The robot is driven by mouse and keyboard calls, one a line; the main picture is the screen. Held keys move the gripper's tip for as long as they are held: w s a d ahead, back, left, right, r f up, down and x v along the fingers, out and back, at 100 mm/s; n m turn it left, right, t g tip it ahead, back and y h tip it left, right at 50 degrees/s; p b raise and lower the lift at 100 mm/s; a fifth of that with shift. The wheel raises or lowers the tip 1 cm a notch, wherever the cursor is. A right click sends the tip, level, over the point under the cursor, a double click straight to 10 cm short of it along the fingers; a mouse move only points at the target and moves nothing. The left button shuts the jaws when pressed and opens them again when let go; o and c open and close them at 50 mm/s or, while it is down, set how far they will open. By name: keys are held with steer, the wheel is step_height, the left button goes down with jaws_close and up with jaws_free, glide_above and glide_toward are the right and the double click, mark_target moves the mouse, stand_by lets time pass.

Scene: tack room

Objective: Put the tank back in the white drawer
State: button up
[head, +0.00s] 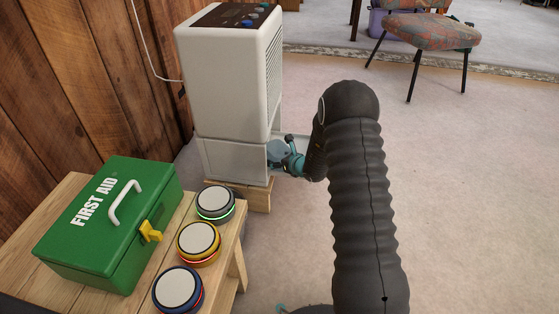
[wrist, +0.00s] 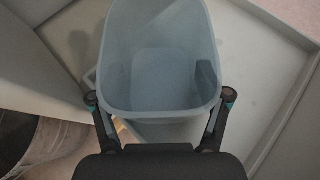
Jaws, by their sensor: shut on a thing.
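My gripper (wrist: 160,98) is shut on the tank (wrist: 160,60), a blue-grey open-topped tub, with one finger on each side of it. The tank looks empty inside. In the head view the tank (head: 277,152) shows only partly beside the lower part of the white machine, and my arm hides much of the area. The white drawer (wrist: 284,112) is open, and its pale floor and raised rim show around the tank in the wrist view. The tank is over or inside the drawer; I cannot tell whether it touches the floor.
The white machine (head: 225,85) stands on a low wooden stand (head: 258,196) by the plank wall. A bench at the left holds a green first aid box (head: 110,225) and several round buttons (head: 199,243). Carpet at the right is clear up to a patterned chair (head: 430,31).

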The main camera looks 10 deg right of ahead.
steer(key=o, duration=1.2)
steer(key=shift+o, duration=0.2)
